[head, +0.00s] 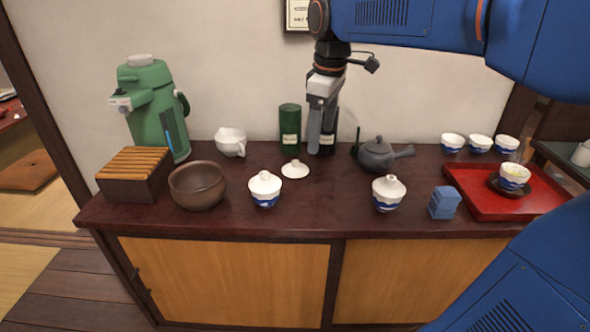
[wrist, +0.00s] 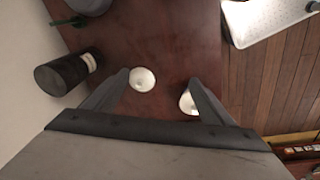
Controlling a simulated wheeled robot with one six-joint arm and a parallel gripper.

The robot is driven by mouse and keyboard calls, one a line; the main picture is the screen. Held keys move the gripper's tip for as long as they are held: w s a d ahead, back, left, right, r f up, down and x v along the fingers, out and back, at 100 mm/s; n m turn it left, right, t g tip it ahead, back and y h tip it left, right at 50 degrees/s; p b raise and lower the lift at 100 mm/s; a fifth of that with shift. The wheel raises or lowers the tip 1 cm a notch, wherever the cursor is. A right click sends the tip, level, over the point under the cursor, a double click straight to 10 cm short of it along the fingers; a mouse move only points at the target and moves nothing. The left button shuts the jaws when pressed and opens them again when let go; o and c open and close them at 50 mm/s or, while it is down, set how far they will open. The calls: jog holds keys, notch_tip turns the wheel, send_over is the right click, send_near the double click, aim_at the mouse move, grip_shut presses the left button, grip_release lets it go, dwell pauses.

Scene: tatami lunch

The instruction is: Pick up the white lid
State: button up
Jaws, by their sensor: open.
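A loose white lid (head: 295,169) with a small knob lies on the dark counter, between the green canister and a lidded cup. In the wrist view the lid (wrist: 143,79) shows between my fingertips, nearer the left one. My gripper (head: 314,150) points down above the counter, slightly right of the lid in the head view. In the wrist view my gripper (wrist: 159,77) is open and empty, with its fingers apart. A blue-and-white cup with its own white lid (head: 265,189) stands left of the loose lid. In the wrist view this cup (wrist: 186,102) is partly hidden by the right finger.
A grey teapot (head: 378,154) is to the right, with another lidded cup (head: 387,194) in front. A brown bowl (head: 197,186) stands left. A red tray (head: 478,207) lies far right.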

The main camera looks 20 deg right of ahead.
jog(key=w+a+r+n+g, duration=0.1)
jog(key=w+n, duration=0.1)
jog(key=w, duration=0.3)
jog(key=w+a+r+n, duration=0.1)
jog(key=w+a+n, duration=0.1)
jog(key=w, duration=0.3)
send_over(295, 161)
jog(key=shift+n, duration=0.3)
jog(key=f, duration=1.1)
jog(key=shift+s+d+f, duration=0.15)
jog(key=shift+d+f, duration=0.05)
jog(key=shift+f, duration=0.15)
jog(key=shift+a+f, duration=0.2)
jog(key=shift+f, duration=2.75)
jog(key=c, duration=0.9)
